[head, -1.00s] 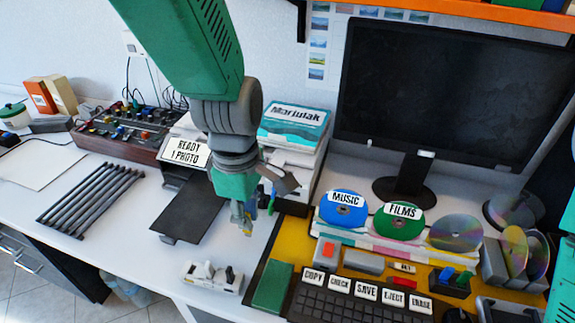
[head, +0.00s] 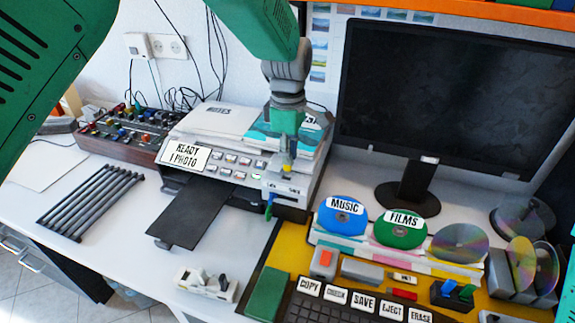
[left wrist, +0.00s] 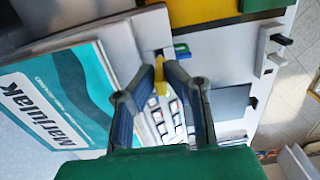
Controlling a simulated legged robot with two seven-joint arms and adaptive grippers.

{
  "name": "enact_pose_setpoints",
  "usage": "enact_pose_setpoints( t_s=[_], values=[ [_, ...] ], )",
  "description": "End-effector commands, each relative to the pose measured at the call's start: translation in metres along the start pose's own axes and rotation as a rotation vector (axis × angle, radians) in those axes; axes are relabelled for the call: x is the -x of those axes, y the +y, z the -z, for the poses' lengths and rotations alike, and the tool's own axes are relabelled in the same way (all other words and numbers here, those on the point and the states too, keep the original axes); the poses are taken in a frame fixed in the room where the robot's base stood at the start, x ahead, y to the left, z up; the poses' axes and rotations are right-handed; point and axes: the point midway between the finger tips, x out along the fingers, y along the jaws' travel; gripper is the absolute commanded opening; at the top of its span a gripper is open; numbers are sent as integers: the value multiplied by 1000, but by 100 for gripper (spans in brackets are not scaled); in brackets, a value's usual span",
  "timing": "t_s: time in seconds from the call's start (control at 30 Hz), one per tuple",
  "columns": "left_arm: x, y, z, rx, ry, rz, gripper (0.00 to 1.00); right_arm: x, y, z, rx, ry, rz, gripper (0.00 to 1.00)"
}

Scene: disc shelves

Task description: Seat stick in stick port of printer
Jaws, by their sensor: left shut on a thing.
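The printer (head: 222,160) stands left of the monitor, with a "READY 1 PHOTO" sign, a button panel and a dark output tray at its front. A small labelled port block (head: 284,187) is at its right front; the lettering is too small to read surely. My left gripper (head: 288,158) is above this block and shut on a small yellow stick (left wrist: 160,78), which points down in the head view (head: 287,169). A blue and green piece (head: 268,209) sticks out at the front of the block. Whether the yellow stick touches the port cannot be told.
A "Marjulak" box (left wrist: 62,100) lies on top of the printer close to the gripper. The monitor (head: 450,95), disc stands and keyboard (head: 345,305) are to the right. Black rods (head: 90,195) and a mixer (head: 125,130) are left.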

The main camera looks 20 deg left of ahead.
Motion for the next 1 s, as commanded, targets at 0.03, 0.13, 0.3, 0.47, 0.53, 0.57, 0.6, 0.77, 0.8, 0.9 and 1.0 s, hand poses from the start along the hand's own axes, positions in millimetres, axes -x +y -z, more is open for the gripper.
enact_pose_setpoints(
  t_s=[0.03,0.13,0.3,0.47,0.53,0.57,0.6,0.77,0.8,0.9,1.0],
  values=[
    [0,3,1,0,-1,-1,0,0,0,0,-1,0,0,40],
    [-6,4,5,1,-5,1,0,-1,0,0,-1,0,-1,40],
    [-30,3,12,3,-12,4,0,-4,0,0,-1,0,0,40],
    [-40,3,13,2,-10,5,0,-4,0,0,0,0,0,40],
    [-40,3,12,2,-8,5,0,-4,0,0,0,0,0,40],
    [-40,3,10,2,-7,5,0,-4,0,0,0,0,0,40],
    [-39,4,9,1,-6,4,0,-4,0,0,0,0,0,40],
    [-42,4,5,0,-3,4,0,-3,0,0,0,0,0,40],
    [-43,4,4,0,-3,4,12,-2,0,0,0,0,0,40],
    [-42,4,4,0,-4,2,30,-3,0,0,-1,0,0,40],
    [-42,4,6,1,-6,0,30,-3,0,0,-1,0,0,40]
  ],
)
